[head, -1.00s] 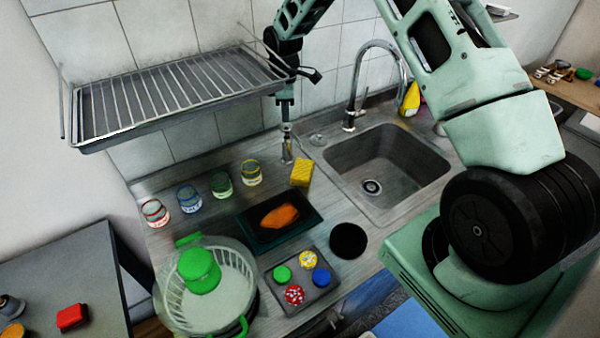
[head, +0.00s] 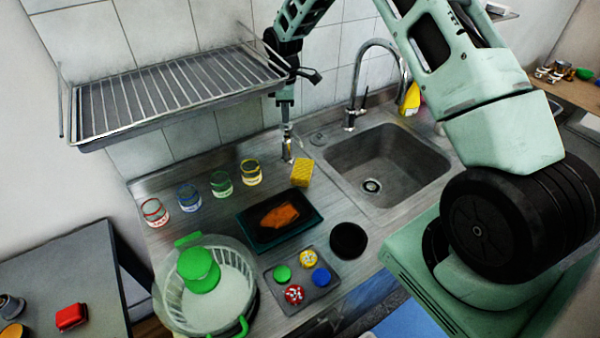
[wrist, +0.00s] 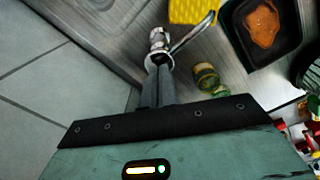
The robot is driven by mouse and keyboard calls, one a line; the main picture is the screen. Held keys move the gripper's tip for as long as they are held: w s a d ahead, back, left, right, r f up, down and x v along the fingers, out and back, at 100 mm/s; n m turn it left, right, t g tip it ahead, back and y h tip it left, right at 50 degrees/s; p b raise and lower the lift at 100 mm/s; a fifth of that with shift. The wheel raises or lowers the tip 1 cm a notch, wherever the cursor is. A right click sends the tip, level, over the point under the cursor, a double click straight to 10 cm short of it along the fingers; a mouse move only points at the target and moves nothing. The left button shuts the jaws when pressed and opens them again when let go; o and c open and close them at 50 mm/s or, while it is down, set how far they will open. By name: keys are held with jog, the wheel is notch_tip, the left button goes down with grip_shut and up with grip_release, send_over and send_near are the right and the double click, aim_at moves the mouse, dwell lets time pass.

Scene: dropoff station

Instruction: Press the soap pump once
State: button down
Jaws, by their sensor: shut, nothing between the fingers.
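The soap pump (head: 288,155) is a slim chrome fitting on the counter, between the wall and the yellow sponge. In the wrist view its shiny head and thin curved spout (wrist: 192,36) show just past my fingertips. My gripper (head: 286,127) points straight down over the pump, its narrow fingers shut and empty. In the wrist view my gripper (wrist: 158,68) lines up with the pump head. The tips are at or very close to its top; I cannot tell whether they touch. The fingers hide part of the pump.
A yellow sponge (head: 302,172) lies right beside the pump. A wire dish rack (head: 180,95) hangs to the left of my gripper. Several glasses (head: 251,173), a dark tray (head: 262,238) and the sink (head: 345,160) are nearby.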

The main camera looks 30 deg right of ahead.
aim_at(286, 125)
jog(key=shift+f+b, duration=0.85)
jog(key=shift+f, duration=0.65)
jog(key=shift+r, duration=0.2)
jog(key=shift+r+p, duration=1.1)
jog(key=shift+r, duration=0.45)
jog(key=shift+r, duration=0.1)
notch_tip(286, 125, up, 6)
jog(key=p, duration=0.3)
jog(key=shift+p, duration=0.4)
